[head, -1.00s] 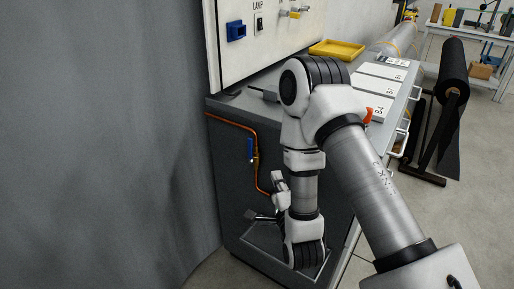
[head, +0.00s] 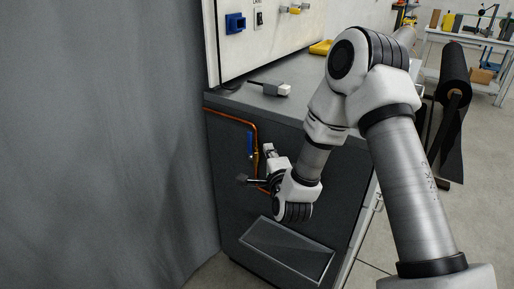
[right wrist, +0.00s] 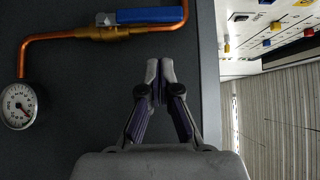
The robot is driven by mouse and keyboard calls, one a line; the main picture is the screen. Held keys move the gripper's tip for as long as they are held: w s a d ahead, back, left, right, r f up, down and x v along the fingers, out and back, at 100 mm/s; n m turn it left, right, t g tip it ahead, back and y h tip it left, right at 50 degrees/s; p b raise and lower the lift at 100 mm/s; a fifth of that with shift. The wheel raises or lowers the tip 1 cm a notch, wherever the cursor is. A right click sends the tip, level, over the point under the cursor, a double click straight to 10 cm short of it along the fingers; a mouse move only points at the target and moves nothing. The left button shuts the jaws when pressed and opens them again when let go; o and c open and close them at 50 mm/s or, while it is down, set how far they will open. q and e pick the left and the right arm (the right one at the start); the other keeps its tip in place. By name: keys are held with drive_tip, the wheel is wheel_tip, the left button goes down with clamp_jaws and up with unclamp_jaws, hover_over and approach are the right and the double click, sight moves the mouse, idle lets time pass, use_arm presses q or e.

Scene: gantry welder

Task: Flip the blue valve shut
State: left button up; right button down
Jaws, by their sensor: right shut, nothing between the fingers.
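The blue valve handle (head: 250,143) is on a copper pipe on the dark side of the cabinet. In the right wrist view the handle (right wrist: 150,15) lies lengthwise along the pipe, above a brass valve body (right wrist: 103,33). My right gripper (head: 243,180) is just below the valve in the head view. In the right wrist view its fingertips (right wrist: 160,68) are together and empty, pointing toward the handle, with a visible gap below the pipe. My right wrist hides part of the lower pipe in the head view. My left gripper is not seen.
A round pressure gauge (right wrist: 18,104) is at the pipe's end in the right wrist view. The cabinet (head: 225,215) has a recessed panel (head: 287,250) low on its side. A grey curtain-like wall (head: 100,140) stands close on the left. A grey device (head: 270,89) lies on the cabinet top.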

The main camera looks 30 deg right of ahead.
sight(250, 143)
drive_tip(key=w, duration=0.2)
drive_tip(key=w+a, duration=0.1)
drive_tip(key=w, duration=0.1)
drive_tip(key=shift+a, duration=0.2)
drive_tip(key=shift+w+a+r+n+p, duration=0.1)
drive_tip(key=shift+w+r+n+p, duration=0.15)
drive_tip(key=shift+p, duration=0.3)
